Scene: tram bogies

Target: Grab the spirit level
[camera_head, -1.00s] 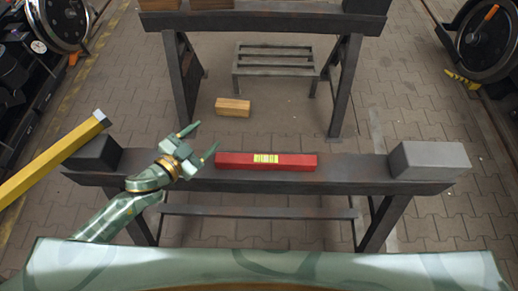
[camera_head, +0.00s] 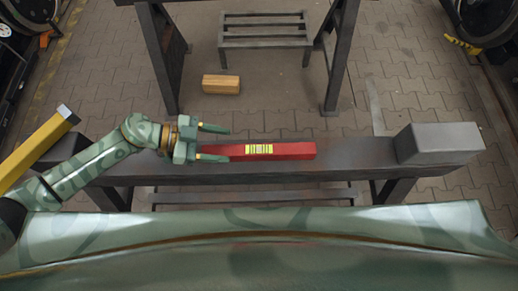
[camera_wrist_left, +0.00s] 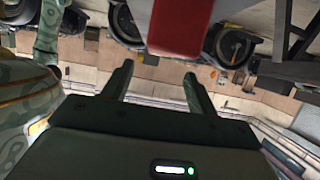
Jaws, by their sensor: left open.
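The red spirit level (camera_head: 290,151) with a yellow-green label lies along the dark trestle beam in the head view. Its left end is partly hidden behind my left gripper (camera_head: 227,144). My left gripper is open, its two fingers pointing right, at the left end of the level. In the left wrist view the level (camera_wrist_left: 180,24) looms red at the top, above and beyond the open fingertips (camera_wrist_left: 158,72). Nothing shows between the fingers there, and I cannot tell whether a finger touches the level. My right gripper is not in view.
The trestle beam (camera_head: 355,152) carries a grey block (camera_head: 438,143) at its right end. A yellow bar (camera_head: 38,148) slants at the left. A wooden block (camera_head: 221,84) and a metal stool (camera_head: 265,40) stand on the paved floor beyond. The beam is clear between level and grey block.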

